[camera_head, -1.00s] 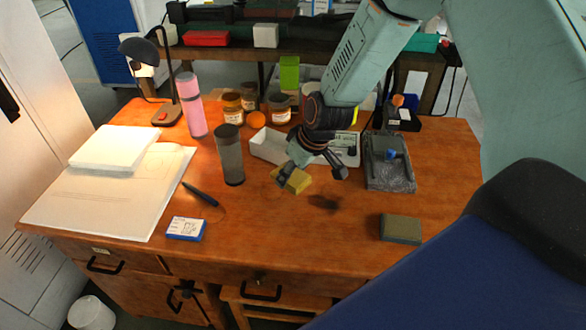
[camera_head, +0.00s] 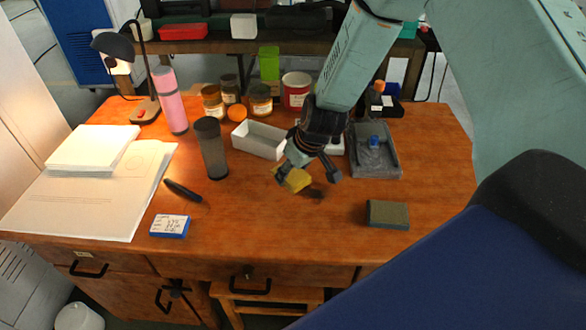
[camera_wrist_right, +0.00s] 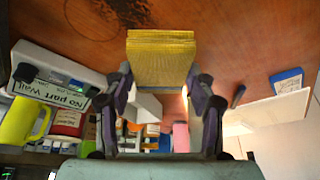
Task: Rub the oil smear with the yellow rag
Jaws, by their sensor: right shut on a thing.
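The yellow rag (camera_head: 294,180) is a folded block held in my right gripper (camera_head: 307,177), above the wooden desk. In the right wrist view the rag (camera_wrist_right: 162,60) sits between the fingertips of the gripper (camera_wrist_right: 160,90). The oil smear (camera_head: 315,193) is a dark patch on the desk, just right of and below the rag in the head view. In the wrist view the smear (camera_wrist_right: 125,12) lies beyond the rag, at the top. The rag looks apart from the smear; its exact height over the desk is hard to tell. My left gripper is not in view.
A grey-green block (camera_head: 388,214) lies to the right and a grey tray (camera_head: 376,165) behind it. The desk's front middle is clear.

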